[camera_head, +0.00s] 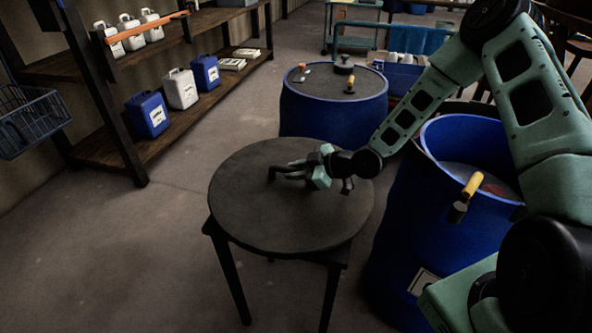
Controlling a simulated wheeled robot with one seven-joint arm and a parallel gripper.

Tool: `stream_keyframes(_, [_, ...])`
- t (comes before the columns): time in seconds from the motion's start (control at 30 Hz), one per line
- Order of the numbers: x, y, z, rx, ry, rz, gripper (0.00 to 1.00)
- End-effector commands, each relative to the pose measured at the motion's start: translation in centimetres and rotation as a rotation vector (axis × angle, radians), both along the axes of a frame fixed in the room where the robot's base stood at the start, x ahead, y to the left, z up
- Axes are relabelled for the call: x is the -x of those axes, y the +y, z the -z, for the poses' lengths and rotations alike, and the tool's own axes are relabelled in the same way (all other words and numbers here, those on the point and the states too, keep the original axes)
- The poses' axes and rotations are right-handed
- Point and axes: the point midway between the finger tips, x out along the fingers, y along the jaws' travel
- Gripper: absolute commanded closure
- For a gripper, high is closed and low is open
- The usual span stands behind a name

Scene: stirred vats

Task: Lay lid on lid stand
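The lid (250,222) is a large dark round disc. It lies flat over the lid stand (221,241), a dark stand with straight legs, and covers most of its top. A stand corner shows under the lid at the left and the front right. I cannot tell whether the lid rests fully on the stand or hangs slightly above it. My gripper (278,172) is low over the lid's upper middle, with its dark fingers pointing left. The lid's handle is hard to make out against the fingers, so I cannot tell whether they are shut on it.
An open blue vat (400,235) with a yellow-handled tool (471,187) stands right of the stand. Another blue vat (335,115), covered, stands behind. Shelves with blue and white canisters (181,89) line the left. A wire basket (35,120) is at far left. Floor left of the stand is clear.

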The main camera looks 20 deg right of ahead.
Motion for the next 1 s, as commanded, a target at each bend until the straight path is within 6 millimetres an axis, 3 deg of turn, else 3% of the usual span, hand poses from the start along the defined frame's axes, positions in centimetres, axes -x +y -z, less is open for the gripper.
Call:
stream_keyframes(0.43, [0.1, -0.2, -0.5, 0.0, -0.001, 0.001, 0.6])
stream_keyframes(1.0, [6.5, -7.0, -5.1, 0.002, -0.002, 0.002, 0.6])
